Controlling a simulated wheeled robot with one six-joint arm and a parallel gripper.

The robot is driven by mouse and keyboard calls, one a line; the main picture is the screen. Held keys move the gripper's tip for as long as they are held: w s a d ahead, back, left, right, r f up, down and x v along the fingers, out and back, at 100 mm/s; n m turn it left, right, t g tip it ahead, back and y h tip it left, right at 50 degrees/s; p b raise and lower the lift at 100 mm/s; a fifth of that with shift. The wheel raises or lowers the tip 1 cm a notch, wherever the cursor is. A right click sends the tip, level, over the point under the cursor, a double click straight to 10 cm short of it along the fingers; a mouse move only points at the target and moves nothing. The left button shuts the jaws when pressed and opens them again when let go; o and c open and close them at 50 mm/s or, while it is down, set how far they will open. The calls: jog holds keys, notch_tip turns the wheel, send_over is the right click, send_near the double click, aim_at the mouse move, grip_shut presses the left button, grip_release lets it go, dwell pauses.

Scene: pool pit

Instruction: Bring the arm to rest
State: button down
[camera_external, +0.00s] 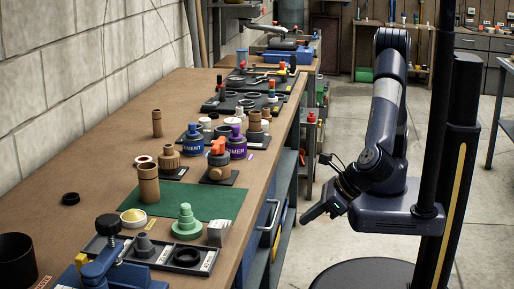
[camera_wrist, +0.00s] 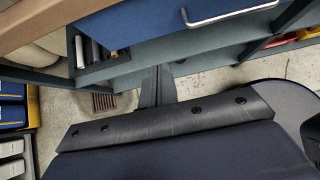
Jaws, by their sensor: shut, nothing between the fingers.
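My arm stands on my base at the right of the external view, its upper part raised and its forearm folded down. My gripper (camera_external: 308,215) hangs off the right side of the workbench, below the level of its top, pointing left and down. It is shut and empty, and apart from the bench. In the wrist view the dark closed fingers (camera_wrist: 159,72) show in the middle, in front of the open space under the bench.
The workbench (camera_external: 105,170) holds a green mat (camera_external: 183,203), a blue cement can (camera_external: 197,147), a purple primer can (camera_external: 236,143) and a blue vise (camera_external: 110,268). A drawer handle (camera_external: 274,224) juts from its side. Floor (camera_external: 345,135) is clear behind my arm.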

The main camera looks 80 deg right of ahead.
jog(key=b, duration=0.1)
send_near(253, 241)
jog(key=x, duration=0.5)
jog(key=shift+s+d+f, duration=0.2)
jog(key=shift+d+f, duration=0.1)
jog(key=shift+f, duration=0.2)
jog(key=shift+w, duration=0.6)
